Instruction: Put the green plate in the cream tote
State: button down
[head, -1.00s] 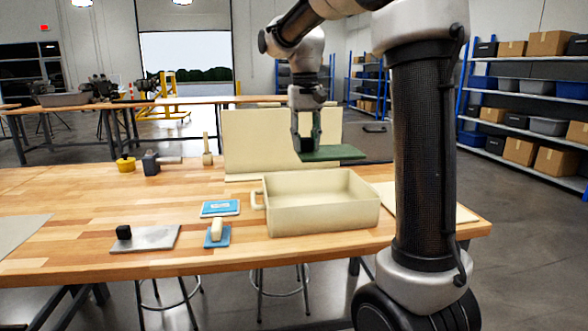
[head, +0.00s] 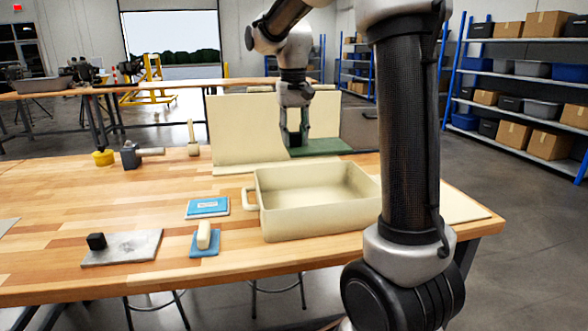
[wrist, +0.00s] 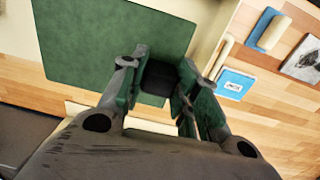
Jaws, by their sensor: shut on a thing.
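The green plate (head: 322,147) is a flat slab with a small black block (wrist: 158,78) on it. My gripper (head: 294,138) is shut on that block and holds the plate roughly level. In the head view the plate shows just beyond the back rim of the cream tote (head: 318,221); its exact height is hard to tell. The tote is open-topped, stands on the wooden table and looks empty where I see inside. In the wrist view the plate (wrist: 95,45) covers part of the tote, whose side handle (wrist: 223,55) shows at its right.
A cream upright panel (head: 240,130) stands behind the tote. Left of the tote lie a blue-and-white card (head: 207,207), a blue pad with a cream block (head: 204,240) and a grey plate with a black block (head: 125,248). The table's left middle is clear.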

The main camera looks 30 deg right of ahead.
notch_tip(320, 180, down, 18)
jog(key=shift+f, duration=0.15)
dwell(0.6)
jog(key=shift+f, duration=0.3)
dwell(0.3)
jog(key=c, duration=0.8)
grip_release()
jog(key=shift+a+r, duration=0.1)
jog(key=shift+r, duration=3.4)
